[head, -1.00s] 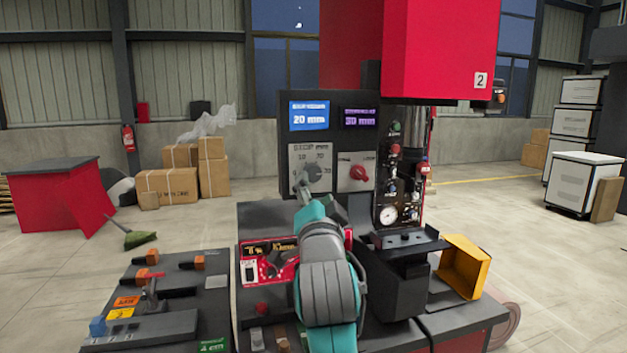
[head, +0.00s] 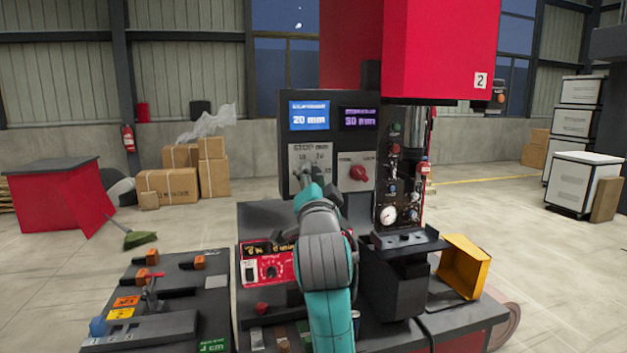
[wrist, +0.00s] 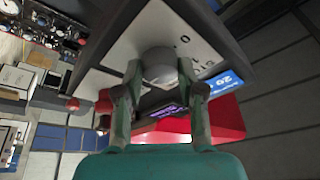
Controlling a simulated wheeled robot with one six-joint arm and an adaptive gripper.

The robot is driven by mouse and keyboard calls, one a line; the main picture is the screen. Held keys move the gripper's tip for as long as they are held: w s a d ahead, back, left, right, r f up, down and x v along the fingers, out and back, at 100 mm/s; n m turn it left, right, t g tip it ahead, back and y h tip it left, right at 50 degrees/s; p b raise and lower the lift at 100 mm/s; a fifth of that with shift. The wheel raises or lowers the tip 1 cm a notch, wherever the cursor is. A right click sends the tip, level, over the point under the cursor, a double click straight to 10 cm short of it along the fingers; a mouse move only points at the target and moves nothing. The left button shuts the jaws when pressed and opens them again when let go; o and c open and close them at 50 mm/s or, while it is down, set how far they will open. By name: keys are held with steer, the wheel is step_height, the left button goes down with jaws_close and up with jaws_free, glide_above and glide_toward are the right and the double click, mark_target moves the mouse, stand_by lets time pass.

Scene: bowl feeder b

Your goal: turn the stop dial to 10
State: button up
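The stop dial (wrist: 160,66) is a round grey knob on a light plate (head: 298,149) marked STOP mm. In the head view my gripper (head: 308,175) is in front of the dial and mostly hides it. In the wrist view the two fingertips of my gripper (wrist: 159,68) stand apart on either side of the knob, close to its sides. I see no clear grip on it, and contact is hard to tell. The blue display (head: 309,116) above reads 20 mm. The dial's pointer direction is hidden.
A red knob (head: 359,174) sits on a plate just right of the dial, below a purple display (head: 359,118) reading 30 mm. A column with a gauge (head: 388,214) stands farther right. A red meter box (head: 268,268) and a yellow bin (head: 465,266) are lower down.

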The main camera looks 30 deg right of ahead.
steer(key=shift+n, duration=0.3)
steer(key=shift+d+f+n+t+y, duration=0.15)
steer(key=shift+n+t+y, duration=0.25)
steer(key=shift+n, duration=0.8)
steer(key=n+y, duration=0.1)
steer(key=n, duration=0.2)
steer(key=n+t+y, duration=0.1)
steer(key=n, duration=0.2)
steer(key=shift+d+y, duration=0.15)
steer(key=shift+y, duration=0.25)
steer(key=n+y, duration=0.1)
steer(key=n, duration=0.3)
steer(key=n+y, duration=0.2)
steer(key=n, duration=0.1)
steer(key=shift+s+d+n+t, duration=0.1)
steer(key=shift+d+n+t, duration=0.05)
steer(key=shift+n+t, duration=0.25)
steer(key=n+y, duration=0.1)
steer(key=n, duration=0.3)
steer(key=n+g+y, duration=0.1)
steer(key=n+y, duration=0.1)
steer(key=n, duration=0.2)
steer(key=shift+d+r, duration=0.1)
steer(key=shift+r, duration=0.1)
steer(key=n+g, duration=0.1)
steer(key=n, duration=0.1)
steer(key=n+g+y, duration=0.1)
steer(key=n, duration=0.2)
steer(key=shift+r+n, duration=0.15)
steer(key=shift+n, duration=0.15)
